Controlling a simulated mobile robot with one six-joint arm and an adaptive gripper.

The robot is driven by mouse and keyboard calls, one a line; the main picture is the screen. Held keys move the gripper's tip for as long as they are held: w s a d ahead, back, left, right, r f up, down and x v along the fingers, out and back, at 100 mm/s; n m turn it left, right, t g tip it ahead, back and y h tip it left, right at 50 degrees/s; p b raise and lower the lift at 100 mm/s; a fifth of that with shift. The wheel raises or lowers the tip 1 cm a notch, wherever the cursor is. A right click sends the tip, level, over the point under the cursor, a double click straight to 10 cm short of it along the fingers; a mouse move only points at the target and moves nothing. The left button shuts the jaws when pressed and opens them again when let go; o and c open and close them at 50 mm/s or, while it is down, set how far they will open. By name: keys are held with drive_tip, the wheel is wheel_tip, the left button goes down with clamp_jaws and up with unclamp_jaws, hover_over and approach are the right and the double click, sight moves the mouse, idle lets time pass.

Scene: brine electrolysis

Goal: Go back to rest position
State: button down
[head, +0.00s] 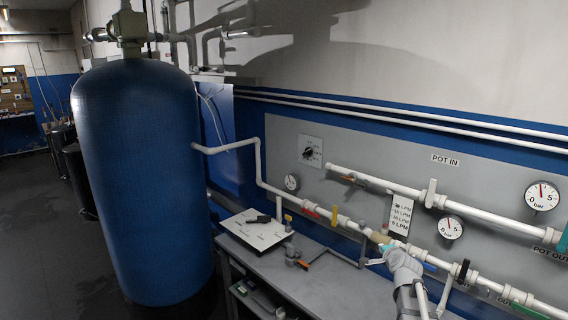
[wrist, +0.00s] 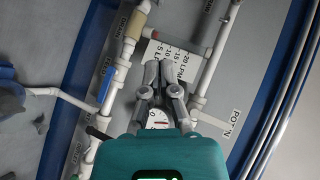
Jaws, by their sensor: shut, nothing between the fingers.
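My gripper (wrist: 158,70) shows in the wrist view, with a teal body and two grey fingers drawn together and nothing between them. Behind its fingertips are the flow-meter scale (wrist: 170,61) with LPM marks and, between the finger links, a round gauge (wrist: 157,118). In the head view, my grey arm reaches in at the lower right, in front of the pipe panel (head: 290,140). I cannot clearly make out the fingertips there.
A large blue tank (head: 140,180) stands at left. White pipes carry a red handle (head: 310,213) and a blue handle (wrist: 108,85). A grey bench (head: 335,283) holds a white board (head: 250,236) with a dark tool. Two bar gauges (head: 542,196) (head: 450,228) are at right.

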drive_tip(key=s+a+f+n+g+y+b, duration=0.2)
drive_tip(key=s+a+f+n+g+b, duration=0.35)
drive_tip(key=s+a+f+n, duration=0.55)
drive_tip(key=s+a+f+n+g+h+b, duration=0.1)
drive_tip(key=s+a+f+n+g+b, duration=0.1)
drive_tip(key=s+f+g, duration=0.2)
drive_tip(key=s+a+f+n+g+b, duration=0.1)
drive_tip(key=s+a+f+n+g, duration=0.1)
drive_tip(key=s+f, duration=0.5)
drive_tip(key=s+a+g, duration=0.1)
drive_tip(key=s+g, duration=0.1)
drive_tip(key=s, duration=0.2)
drive_tip(key=shift+s+n+h+b, duration=0.15)
drive_tip(key=shift+n+h+b, duration=0.15)
drive_tip(key=shift+h+b, duration=0.1)
drive_tip(key=shift+d, duration=0.1)
